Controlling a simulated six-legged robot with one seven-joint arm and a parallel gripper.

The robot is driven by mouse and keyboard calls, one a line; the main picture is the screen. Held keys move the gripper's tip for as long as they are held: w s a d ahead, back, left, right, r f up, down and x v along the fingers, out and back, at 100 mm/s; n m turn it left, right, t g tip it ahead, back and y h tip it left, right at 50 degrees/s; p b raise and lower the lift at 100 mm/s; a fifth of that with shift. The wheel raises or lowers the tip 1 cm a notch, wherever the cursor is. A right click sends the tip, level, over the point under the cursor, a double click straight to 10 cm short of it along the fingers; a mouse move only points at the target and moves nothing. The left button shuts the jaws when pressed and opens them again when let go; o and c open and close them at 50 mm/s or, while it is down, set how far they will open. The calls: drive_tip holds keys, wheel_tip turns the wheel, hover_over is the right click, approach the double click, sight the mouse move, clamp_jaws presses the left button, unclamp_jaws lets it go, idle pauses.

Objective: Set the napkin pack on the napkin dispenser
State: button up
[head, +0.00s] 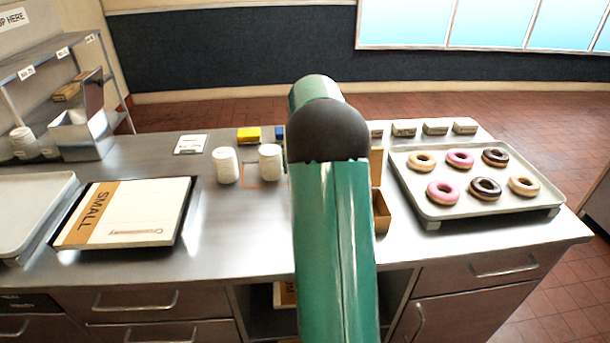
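My green arm rises through the middle of the head view and hides part of the counter behind it. My gripper is not visible. Several small pale wrapped blocks lie in a row along the back of the counter, right of my arm; one of them (435,127) may be a napkin pack, but I cannot tell for sure. A steel box (83,138) with a raised back panel stands at the back left of the counter; I cannot tell whether it is the napkin dispenser. A brown box (381,212) shows partly behind my arm.
A tray (440,208) of donuts sits on the right of the steel counter (235,240). Two white jars (226,166) stand left of my arm. A black tray with a flat box marked SMALL (130,212) lies farther left. Bare counter shows between the box and my arm.

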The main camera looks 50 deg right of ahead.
drive_tip(key=shift+f, duration=0.25)
drive_tip(key=c, duration=1.2)
drive_tip(key=shift+r, duration=0.1)
drive_tip(key=shift+r, duration=13.95)
